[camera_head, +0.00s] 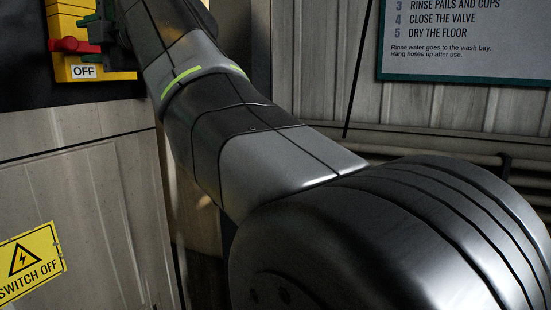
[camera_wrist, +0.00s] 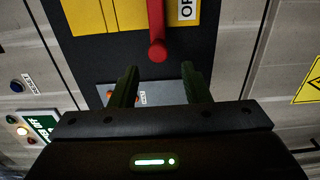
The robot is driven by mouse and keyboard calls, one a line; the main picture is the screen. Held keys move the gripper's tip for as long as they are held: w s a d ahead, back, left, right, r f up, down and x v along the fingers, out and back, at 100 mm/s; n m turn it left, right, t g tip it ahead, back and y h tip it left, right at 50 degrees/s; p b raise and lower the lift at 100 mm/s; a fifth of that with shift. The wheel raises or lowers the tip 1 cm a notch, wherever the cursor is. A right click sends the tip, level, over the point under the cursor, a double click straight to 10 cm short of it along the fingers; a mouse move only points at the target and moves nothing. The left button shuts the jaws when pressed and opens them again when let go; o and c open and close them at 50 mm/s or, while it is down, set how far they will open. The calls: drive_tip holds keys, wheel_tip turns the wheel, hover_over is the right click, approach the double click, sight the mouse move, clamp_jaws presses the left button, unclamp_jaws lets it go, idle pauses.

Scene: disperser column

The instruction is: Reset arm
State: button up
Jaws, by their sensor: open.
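My gripper (camera_wrist: 158,67) is open in the wrist view, with its two dark green fingers apart and nothing held between them. A red handle (camera_wrist: 156,28) with a rounded end reaches down the picture to just beyond the fingertips, in line with the gap. In the head view the red handle (camera_head: 68,45) lies roughly level on a yellow plate (camera_head: 62,20), above an OFF label (camera_head: 84,72). My gripper (camera_head: 95,28) is close beside the handle at the upper left. My arm crosses the head view and hides part of the scene.
A grey cabinet panel with a yellow warning sign (camera_head: 31,262) fills the lower left. An instruction board (camera_head: 462,38) hangs on the right wall above pipes.

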sight(63, 51)
drive_tip(key=x, duration=0.9)
drive_tip(key=shift+w+a, duration=0.1)
drive_tip(key=shift+a, duration=0.25)
drive_tip(key=shift+d, duration=0.15)
drive_tip(key=v, duration=1.3)
drive_tip(key=x, duration=1.3)
drive_tip(key=shift+a+r+p, duration=0.25)
drive_tip(key=shift+r+p, duration=0.15)
drive_tip(key=shift+p, duration=0.05)
drive_tip(key=shift+d+r+m+p, duration=0.2)
drive_tip(key=shift+r+m+p, duration=0.15)
drive_tip(key=shift+m, duration=0.15)
drive_tip(key=shift+f, duration=0.15)
